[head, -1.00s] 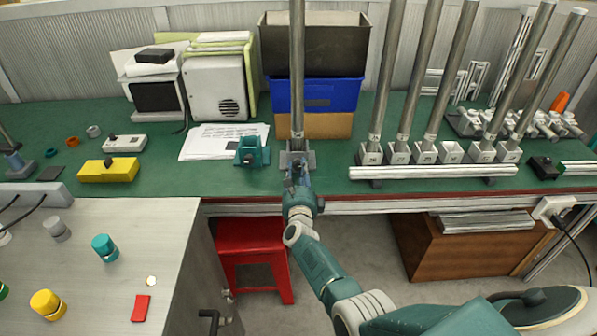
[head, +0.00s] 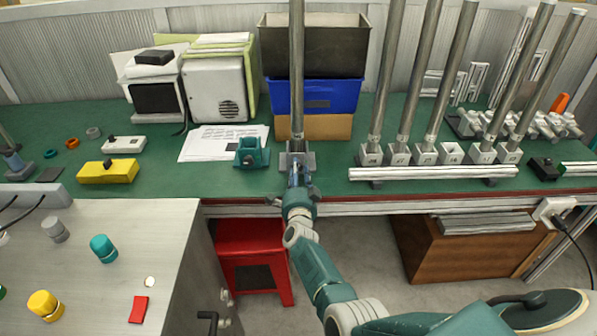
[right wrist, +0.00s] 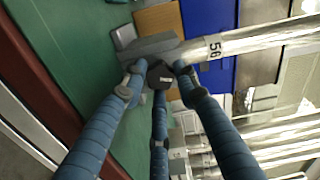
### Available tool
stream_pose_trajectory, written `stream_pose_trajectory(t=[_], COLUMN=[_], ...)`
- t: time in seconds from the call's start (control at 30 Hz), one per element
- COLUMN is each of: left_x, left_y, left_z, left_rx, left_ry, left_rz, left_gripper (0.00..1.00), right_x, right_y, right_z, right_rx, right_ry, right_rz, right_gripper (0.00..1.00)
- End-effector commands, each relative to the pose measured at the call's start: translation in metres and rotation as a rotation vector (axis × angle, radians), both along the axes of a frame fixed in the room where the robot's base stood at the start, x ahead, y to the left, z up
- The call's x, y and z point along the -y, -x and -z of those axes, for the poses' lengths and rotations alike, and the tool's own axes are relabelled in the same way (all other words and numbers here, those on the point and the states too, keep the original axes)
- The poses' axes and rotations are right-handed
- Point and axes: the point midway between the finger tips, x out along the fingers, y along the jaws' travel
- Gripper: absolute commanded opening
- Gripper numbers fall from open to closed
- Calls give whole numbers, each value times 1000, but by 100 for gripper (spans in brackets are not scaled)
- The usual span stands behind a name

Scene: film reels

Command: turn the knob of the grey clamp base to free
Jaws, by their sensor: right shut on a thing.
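The grey clamp base (head: 309,160) stands near the front edge of the green bench, with a tall metal tube (head: 297,75) upright in it. In the right wrist view the grey base (right wrist: 152,46) and the tube marked 56 (right wrist: 245,40) lie beyond my fingers. My right gripper (head: 297,177) is at the front of the base. In the right wrist view its blue fingers (right wrist: 157,78) are closed around the small dark knob (right wrist: 161,75). The knob is mostly hidden by my gripper in the head view. My left gripper is in neither view.
A teal clamp base (head: 250,154) without a tube stands just left. A row of grey bases with tubes stands behind a white rail (head: 430,172) at right. Papers (head: 210,143) and a yellow box (head: 108,172) lie left. A red stool (head: 252,240) is below the bench.

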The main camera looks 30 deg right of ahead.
Motion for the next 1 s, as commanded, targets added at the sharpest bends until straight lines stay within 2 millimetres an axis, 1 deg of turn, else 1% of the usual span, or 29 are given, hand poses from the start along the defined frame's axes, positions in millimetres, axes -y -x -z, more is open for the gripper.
stream_pose_trajectory(t=[0.03, 1.0], left_x=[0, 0], left_y=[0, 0], left_z=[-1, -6], left_rx=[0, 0], left_ry=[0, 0], left_rz=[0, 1], left_gripper=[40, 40], right_x=[-4, -4], right_y=[-3, -1], right_z=[-3, 2], right_rx=[-16, -420], right_ry=[39, 867], right_rz=[-6, -8], right_gripper=[4, 4])
